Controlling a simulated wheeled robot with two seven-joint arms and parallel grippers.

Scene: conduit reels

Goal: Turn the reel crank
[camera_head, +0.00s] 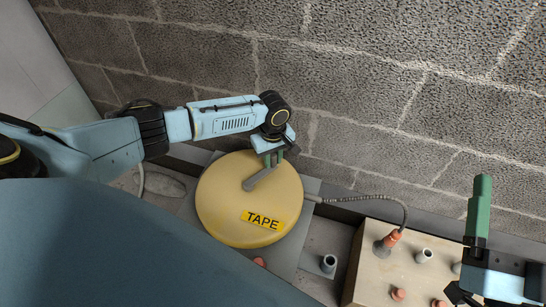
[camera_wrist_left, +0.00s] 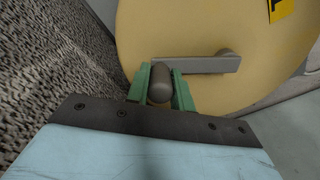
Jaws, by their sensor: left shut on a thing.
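The reel (camera_head: 222,200) is a round yellow drum with a "TAPE" label (camera_head: 262,219); it fills the upper part of the left wrist view (camera_wrist_left: 170,30). A grey crank arm (camera_head: 258,180) runs from near the reel's middle toward its upper right edge in the head view; the arm also shows in the left wrist view (camera_wrist_left: 212,64). My left gripper (camera_head: 273,159) is shut on the rounded crank handle (camera_wrist_left: 160,84), which sits between its green fingers. My right gripper (camera_head: 480,205) is apart at the right, with its green fingers pointing up; their gap cannot be made out.
A grey hose (camera_head: 350,198) runs from the reel's right side to an orange-ended fitting (camera_head: 390,239) on a wooden box (camera_head: 372,270) with several plugs and sockets. A short grey pipe piece (camera_head: 328,263) stands near the box. A block wall (camera_head: 400,80) rises close behind the reel.

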